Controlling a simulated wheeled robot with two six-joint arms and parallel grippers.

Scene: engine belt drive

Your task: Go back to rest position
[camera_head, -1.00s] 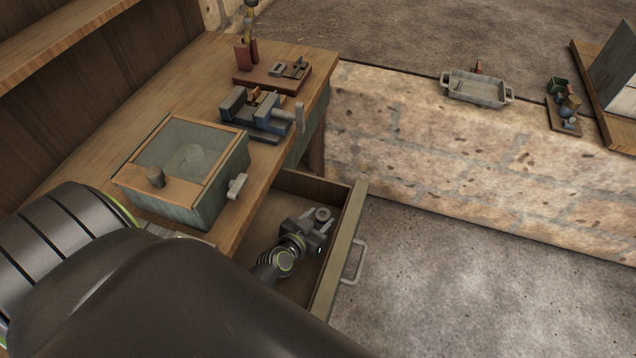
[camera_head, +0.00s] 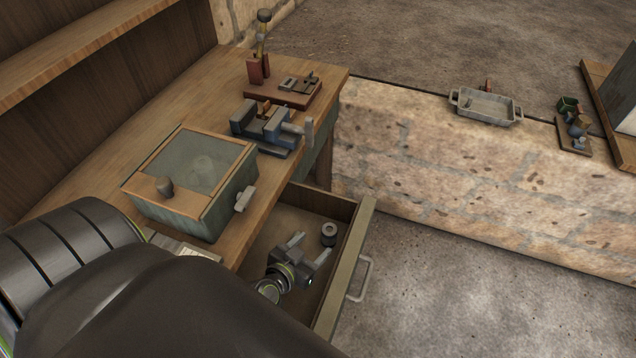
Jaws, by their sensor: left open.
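My left gripper (camera_head: 311,247) is inside the open drawer (camera_head: 342,262), below the bench top. Its two grey fingers are spread apart with nothing between them. A small dark grey ring-shaped part (camera_head: 329,234) sits in the drawer just beyond the fingertips. It appears apart from the fingers. My left arm comes in from the lower left and hides the near end of the drawer. My right gripper is out of view.
On the wooden bench (camera_head: 85,180) stand a glass-topped box (camera_head: 200,190), a blue-grey vise (camera_head: 265,128) and a red-brown tool board (camera_head: 284,97). A grey metal tray (camera_head: 486,108) rests on the stone ledge. The floor right of the drawer is clear.

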